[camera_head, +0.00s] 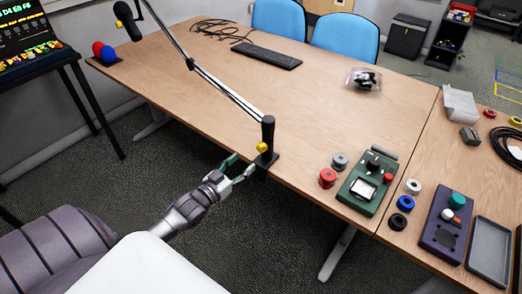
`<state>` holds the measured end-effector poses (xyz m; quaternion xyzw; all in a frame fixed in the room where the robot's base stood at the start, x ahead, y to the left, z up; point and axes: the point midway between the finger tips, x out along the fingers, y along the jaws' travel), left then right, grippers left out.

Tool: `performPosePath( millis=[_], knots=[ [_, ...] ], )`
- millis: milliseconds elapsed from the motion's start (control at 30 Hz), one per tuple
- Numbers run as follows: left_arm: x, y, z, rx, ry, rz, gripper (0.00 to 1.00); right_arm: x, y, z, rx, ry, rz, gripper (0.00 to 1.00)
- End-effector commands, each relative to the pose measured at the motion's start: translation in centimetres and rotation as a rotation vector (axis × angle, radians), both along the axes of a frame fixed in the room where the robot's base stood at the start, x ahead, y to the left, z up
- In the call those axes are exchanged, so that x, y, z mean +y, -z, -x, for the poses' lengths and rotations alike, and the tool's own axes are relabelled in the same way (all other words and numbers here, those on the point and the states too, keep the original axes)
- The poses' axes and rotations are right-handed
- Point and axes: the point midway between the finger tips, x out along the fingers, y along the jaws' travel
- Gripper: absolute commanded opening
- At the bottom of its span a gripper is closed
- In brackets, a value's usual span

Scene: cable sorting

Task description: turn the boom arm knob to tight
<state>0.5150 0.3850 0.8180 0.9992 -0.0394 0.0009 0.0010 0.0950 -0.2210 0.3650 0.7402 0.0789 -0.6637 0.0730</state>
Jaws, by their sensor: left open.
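The boom arm (222,88) rises from a black clamp post (267,132) on the table's front edge and reaches up and left to a black microphone (127,20). A small yellow knob (262,147) is on the left side of the post, low near its base. A second small yellow part (118,24) is beside the microphone. My left gripper (241,167) is open and empty, just left of and below the post at the table edge. It appears apart from the knob. Whether the knob is tight or loose cannot be told. My right gripper is not in view.
The wooden table (205,105) is clear around the boom arm's base. A green control box (367,184) and red and grey spools (328,178) are to the right. A keyboard (267,55) and a black cable (215,30) lie at the back.

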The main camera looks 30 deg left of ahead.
Motion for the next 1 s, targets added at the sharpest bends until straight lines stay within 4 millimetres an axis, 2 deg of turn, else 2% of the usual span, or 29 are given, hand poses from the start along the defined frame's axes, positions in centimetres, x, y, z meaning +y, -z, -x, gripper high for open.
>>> performPosePath(
  millis=[33,200,400,567,833,867,1000],
  knots=[
    [-0.1,-0.2,-1.3,-0.003,-0.001,-0.001,0.59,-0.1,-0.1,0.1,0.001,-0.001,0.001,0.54],
    [-0.4,-0.1,-4.8,-0.001,-0.001,0.0,0.59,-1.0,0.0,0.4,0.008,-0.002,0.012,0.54],
    [-0.6,0.0,-7.6,0.0,-0.001,0.0,0.59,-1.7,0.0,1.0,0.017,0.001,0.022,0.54],
    [-0.7,0.1,-8.6,0.002,-0.001,0.0,0.59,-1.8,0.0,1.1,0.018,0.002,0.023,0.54],
    [-0.7,0.1,-8.7,0.002,-0.001,0.0,0.59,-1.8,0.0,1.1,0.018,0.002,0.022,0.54],
    [-0.7,0.1,-8.7,0.002,-0.001,0.0,0.58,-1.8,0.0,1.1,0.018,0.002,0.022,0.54],
    [-0.7,0.1,-8.7,0.002,-0.001,0.0,0.34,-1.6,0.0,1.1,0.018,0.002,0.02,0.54]
  ],
)
